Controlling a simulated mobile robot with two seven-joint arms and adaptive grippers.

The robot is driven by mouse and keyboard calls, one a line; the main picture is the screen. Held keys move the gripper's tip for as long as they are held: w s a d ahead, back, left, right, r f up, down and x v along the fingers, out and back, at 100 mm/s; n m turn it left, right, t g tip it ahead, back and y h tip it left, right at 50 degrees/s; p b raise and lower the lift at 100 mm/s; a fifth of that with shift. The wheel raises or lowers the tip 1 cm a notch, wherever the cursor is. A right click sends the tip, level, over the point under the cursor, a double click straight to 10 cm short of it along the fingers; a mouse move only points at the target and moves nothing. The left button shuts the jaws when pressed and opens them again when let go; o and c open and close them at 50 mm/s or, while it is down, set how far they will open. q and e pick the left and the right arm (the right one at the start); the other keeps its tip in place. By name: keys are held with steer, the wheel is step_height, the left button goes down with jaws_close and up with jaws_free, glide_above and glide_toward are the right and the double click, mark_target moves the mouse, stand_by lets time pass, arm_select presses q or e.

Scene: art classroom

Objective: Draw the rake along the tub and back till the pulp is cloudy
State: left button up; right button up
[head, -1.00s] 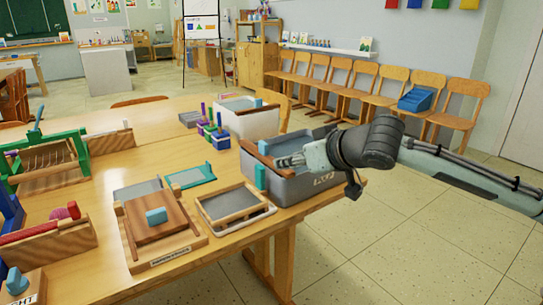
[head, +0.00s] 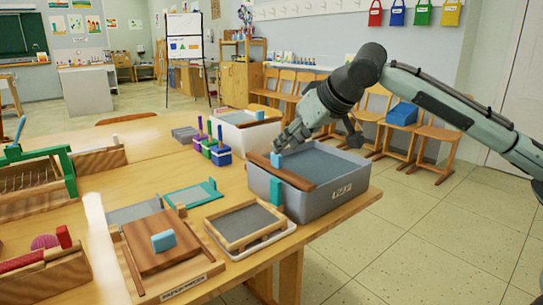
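The grey tub (head: 345,205), labelled PULP, stands at the right end of the table with a flat grey surface inside. The rake (head: 293,177) looks like a brown wooden bar lying along the tub's left side, with a light blue grip block (head: 277,159) on it. My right gripper (head: 284,143) points down and left, its fingertips just above and beside the blue block. Whether they touch it, and how far apart the fingers are, I cannot tell. My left gripper is out of view.
A framed screen (head: 246,224) on a white tray and a wooden press board (head: 160,250) lie left of the tub. A white bin (head: 245,135) and several purple, green and blue pots (head: 216,152) stand behind. Chairs line the wall.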

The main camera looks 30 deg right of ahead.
mark_target(277, 163)
steer(key=x, duration=0.6)
steer(key=shift+w+f, duration=0.1)
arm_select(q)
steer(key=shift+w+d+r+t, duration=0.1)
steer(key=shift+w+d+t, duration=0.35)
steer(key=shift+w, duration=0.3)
arm_select(e)
steer(key=shift+c, duration=0.3)
jaws_close()
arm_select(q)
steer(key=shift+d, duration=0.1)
